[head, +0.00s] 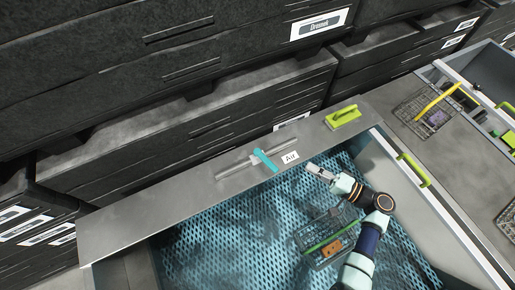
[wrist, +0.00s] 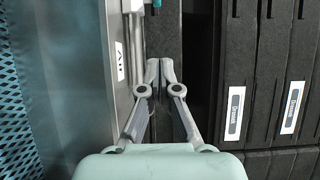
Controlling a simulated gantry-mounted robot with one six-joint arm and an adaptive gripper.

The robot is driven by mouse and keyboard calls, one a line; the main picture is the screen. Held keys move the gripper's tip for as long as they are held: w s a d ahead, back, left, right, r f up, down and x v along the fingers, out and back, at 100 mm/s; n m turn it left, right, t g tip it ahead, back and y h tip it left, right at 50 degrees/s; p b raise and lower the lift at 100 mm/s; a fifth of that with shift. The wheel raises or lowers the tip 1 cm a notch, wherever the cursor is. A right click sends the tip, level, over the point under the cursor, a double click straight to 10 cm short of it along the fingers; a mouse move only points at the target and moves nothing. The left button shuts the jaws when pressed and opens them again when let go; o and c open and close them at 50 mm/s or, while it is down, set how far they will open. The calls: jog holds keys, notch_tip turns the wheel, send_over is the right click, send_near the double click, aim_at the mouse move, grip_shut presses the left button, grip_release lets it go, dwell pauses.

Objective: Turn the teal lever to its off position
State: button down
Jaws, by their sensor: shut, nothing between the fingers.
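The teal lever (head: 265,160) sits on a grey metal ledge, beside a white label reading "Air" (head: 290,157). It lies slanted across a thin rail or pipe on the ledge. In the wrist view only a bit of teal (wrist: 157,3) shows at the top edge, beyond the fingertips. My gripper (head: 312,168) is to the right of the lever and the label, apart from the lever. In the wrist view my gripper (wrist: 161,66) has its fingertips together, with nothing between them.
A lime-green handle (head: 343,116) stands on the ledge at right. Below the ledge is a basin with a perforated blue floor (head: 215,235), holding a wire basket (head: 325,238). Dark drawers (head: 200,70) rise behind the ledge. Another wire basket (head: 424,108) lies at upper right.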

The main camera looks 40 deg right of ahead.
aim_at(266, 161)
jog(key=x, duration=0.7)
jog(key=shift+w+f+b, duration=0.15)
jog(key=shift+w+b, duration=0.25)
jog(key=a, duration=0.3)
jog(key=shift+a+p, duration=0.2)
jog(key=shift+p, duration=0.2)
jog(key=shift+w+a, duration=0.15)
jog(key=shift+a, duration=0.2)
